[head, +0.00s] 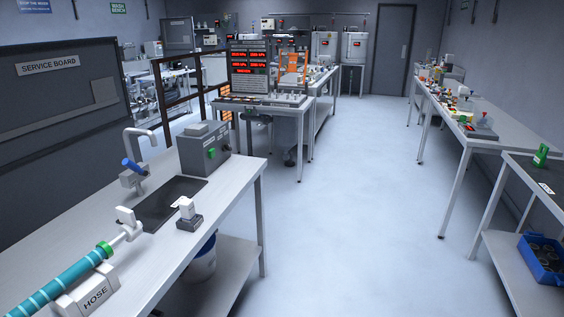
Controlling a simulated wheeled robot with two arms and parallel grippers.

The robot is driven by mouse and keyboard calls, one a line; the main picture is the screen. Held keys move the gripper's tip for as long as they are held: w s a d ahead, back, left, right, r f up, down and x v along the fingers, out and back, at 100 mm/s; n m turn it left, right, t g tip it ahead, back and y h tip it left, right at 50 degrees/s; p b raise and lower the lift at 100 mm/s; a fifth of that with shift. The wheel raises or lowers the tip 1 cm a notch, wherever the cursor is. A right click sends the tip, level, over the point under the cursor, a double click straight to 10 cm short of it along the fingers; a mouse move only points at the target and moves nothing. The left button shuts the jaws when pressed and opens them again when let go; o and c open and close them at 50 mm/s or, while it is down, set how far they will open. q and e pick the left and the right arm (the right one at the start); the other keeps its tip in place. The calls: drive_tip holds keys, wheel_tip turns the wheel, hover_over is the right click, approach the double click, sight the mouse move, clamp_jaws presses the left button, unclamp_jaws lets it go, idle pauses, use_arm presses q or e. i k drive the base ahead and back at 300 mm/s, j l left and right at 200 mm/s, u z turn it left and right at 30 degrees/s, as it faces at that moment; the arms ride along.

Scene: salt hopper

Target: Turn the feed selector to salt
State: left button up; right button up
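I cannot make out a feed selector or a salt marking for certain in the head view. A grey control box (204,148) with a green part on its front stands on the near bench at left. Farther back, a dark panel with red lit displays (249,68) stands on a table with small controls too small to tell apart. Neither of my grippers shows in the head view.
The near bench (110,262) carries a sink (165,206), a tap (136,160) and a teal hose (62,281) in a holder marked HOSE. A bucket (201,262) sits below. Long benches (478,117) line the right wall. The middle floor (360,190) is clear.

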sight(226, 147)
drive_tip(key=i+l+u, duration=0.25)
drive_tip(key=i, duration=0.2)
drive_tip(key=i+l+u, duration=0.1)
drive_tip(key=i+u, duration=0.15)
drive_tip(key=i, duration=0.15)
